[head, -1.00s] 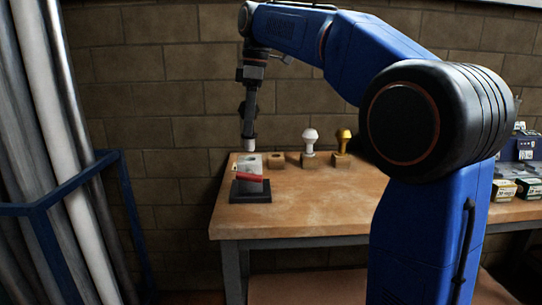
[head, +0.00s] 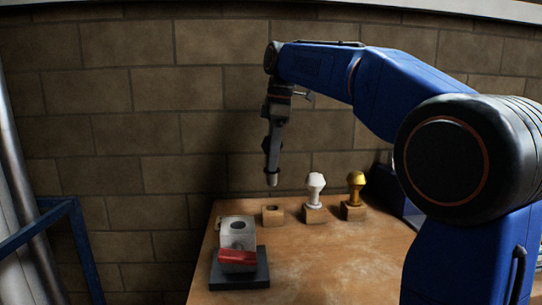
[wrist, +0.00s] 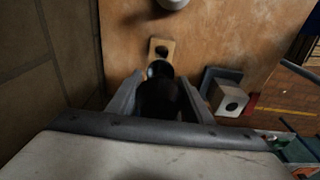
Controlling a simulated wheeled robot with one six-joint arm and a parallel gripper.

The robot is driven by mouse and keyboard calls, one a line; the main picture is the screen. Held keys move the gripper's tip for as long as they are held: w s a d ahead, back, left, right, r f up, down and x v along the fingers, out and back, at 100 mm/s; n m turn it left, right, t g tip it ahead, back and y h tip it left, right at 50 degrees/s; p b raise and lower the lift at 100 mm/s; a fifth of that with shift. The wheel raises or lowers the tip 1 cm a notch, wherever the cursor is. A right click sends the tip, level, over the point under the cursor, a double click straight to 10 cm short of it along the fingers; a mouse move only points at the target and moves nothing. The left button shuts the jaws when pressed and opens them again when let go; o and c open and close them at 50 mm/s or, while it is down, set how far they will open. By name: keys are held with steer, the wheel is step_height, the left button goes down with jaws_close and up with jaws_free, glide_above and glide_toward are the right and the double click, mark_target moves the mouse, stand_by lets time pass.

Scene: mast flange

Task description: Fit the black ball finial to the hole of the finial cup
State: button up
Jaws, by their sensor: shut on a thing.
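My gripper (head: 272,168) points down, shut on the black ball finial, with a pale stub showing at its lower end in the head view. In the wrist view the dark finial (wrist: 160,98) sits between the two fingers and is mostly in shadow. The finial cup (head: 238,228) is a grey block with a dark round hole in its top. It stands lower left of my gripper in the head view; in the wrist view the cup (wrist: 230,98) is right of the fingers. The finial is apart from the cup, in the air.
The cup stands on a dark base (head: 240,276) with a red part (head: 238,257) at its front. An empty wooden block (head: 272,215) with a hole lies below my gripper in the picture. A white finial (head: 315,188) and a gold finial (head: 356,186) stand in blocks to the right. A brick wall is behind.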

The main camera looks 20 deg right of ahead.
mark_target(272, 185)
stand_by(0.3)
steer(key=shift+f, duration=2.85)
steer(key=shift+f, duration=2.65)
steer(key=o, duration=1.2)
steer(key=r, duration=0.5)
steer(key=d+r, duration=0.1)
steer(key=r, duration=0.4)
steer(key=d+r, duration=0.1)
steer(key=r, duration=0.4)
steer(key=shift+s+r, duration=0.15)
steer(key=shift+r, duration=0.25)
steer(key=shift+s+r, duration=0.1)
steer(key=shift+r, duration=0.65)
